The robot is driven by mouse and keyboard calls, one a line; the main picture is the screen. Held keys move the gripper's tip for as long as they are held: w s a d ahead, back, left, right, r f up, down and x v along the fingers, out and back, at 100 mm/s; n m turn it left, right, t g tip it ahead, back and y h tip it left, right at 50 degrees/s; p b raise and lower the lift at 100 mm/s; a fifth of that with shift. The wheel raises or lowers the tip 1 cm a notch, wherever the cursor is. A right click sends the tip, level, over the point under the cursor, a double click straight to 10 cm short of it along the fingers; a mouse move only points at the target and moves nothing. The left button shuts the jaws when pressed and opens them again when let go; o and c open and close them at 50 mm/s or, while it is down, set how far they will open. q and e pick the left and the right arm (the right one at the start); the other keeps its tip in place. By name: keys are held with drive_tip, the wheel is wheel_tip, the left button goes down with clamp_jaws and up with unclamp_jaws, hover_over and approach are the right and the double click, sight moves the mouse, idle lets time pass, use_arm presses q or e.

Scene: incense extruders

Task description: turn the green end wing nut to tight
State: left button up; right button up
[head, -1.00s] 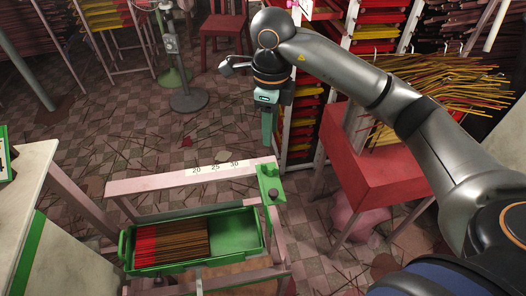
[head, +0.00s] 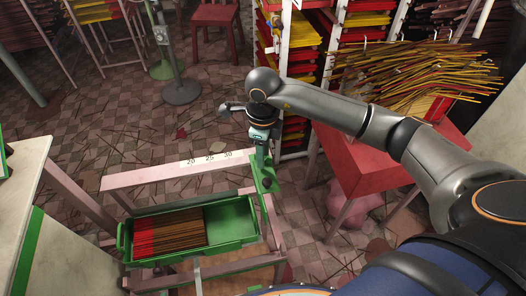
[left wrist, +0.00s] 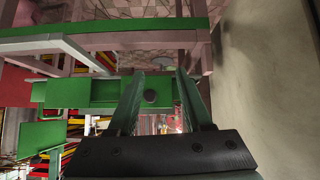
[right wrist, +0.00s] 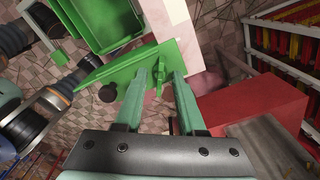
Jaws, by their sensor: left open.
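The green end plate (head: 263,172) sits at the right end of the pink rail in the head view, with a dark knob (head: 267,184) on it. My right gripper (head: 260,153) points down just above the plate. In the right wrist view its fingers (right wrist: 168,75) are apart, with a small green wing-shaped piece (right wrist: 158,83), likely the wing nut, between or just beyond the tips; contact is unclear. The plate's dark knob (right wrist: 107,92) is left of them.
A green tray (head: 255,222) with red and brown sticks lies below the rail (head: 150,176), which carries a 20-25-30 scale. A red table (head: 350,160) with loose sticks stands right. A pale table (head: 20,190) is at left. Patterned floor lies behind the rail.

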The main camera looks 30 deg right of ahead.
clamp_jaws()
idle(0.4)
